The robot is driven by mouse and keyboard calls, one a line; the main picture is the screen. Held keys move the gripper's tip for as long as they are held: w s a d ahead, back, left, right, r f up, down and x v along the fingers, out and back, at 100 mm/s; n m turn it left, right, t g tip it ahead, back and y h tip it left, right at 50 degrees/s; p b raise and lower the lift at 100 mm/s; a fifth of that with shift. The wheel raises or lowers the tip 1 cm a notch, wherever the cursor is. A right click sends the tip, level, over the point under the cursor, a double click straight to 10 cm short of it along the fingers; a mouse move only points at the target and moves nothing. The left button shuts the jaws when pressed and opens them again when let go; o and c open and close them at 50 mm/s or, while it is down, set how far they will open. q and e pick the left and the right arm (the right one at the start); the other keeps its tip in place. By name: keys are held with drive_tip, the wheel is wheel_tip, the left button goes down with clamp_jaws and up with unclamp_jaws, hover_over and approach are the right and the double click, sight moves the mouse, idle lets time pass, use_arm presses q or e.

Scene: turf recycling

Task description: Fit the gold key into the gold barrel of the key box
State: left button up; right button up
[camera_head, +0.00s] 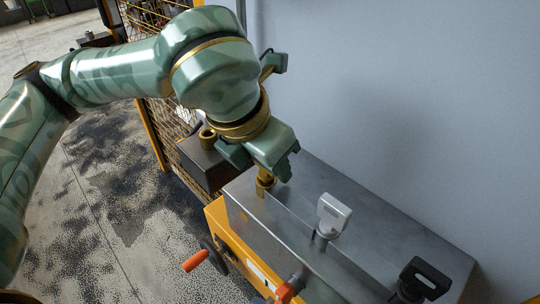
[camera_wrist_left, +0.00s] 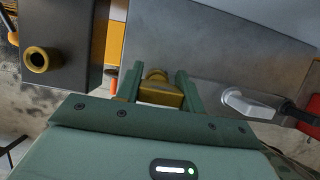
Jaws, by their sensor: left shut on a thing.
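The gold key (camera_head: 265,184) is between the fingers of my left gripper (camera_head: 270,160), which is shut on it. In the wrist view the gold key (camera_wrist_left: 160,96) sits between the two green fingers (camera_wrist_left: 157,84), above the steel top. I cannot tell whether its lower end touches that top. The gold barrel (camera_head: 207,136) is a ring with a dark opening on the dark key box (camera_head: 203,166), left of the gripper. The gold barrel also shows at the wrist view's left (camera_wrist_left: 38,60), apart from the key. My right gripper is not in view.
A silver key (camera_head: 333,212) and a black key (camera_head: 424,279) stand on the steel top (camera_head: 370,230), right of the gripper. An orange-handled wheel (camera_head: 208,257) is at the front of the yellow stand (camera_head: 216,217). A grey wall (camera_head: 400,90) rises behind; wire mesh fencing (camera_head: 182,122) stands beyond the box.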

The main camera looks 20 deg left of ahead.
use_arm(q)
drive_tip(key=shift+f, duration=0.25)
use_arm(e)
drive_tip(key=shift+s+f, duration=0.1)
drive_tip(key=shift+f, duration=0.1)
use_arm(q)
drive_tip(key=o, duration=1.2)
drive_tip(key=shift+o, duration=0.2)
drive_tip(key=shift+r, duration=0.1)
drive_tip(key=p+v, duration=0.4)
drive_tip(key=v, duration=1.2)
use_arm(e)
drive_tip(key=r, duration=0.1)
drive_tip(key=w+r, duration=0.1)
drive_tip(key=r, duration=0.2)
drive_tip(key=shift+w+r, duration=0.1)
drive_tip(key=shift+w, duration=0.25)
use_arm(q)
drive_tip(key=shift+r, duration=0.1)
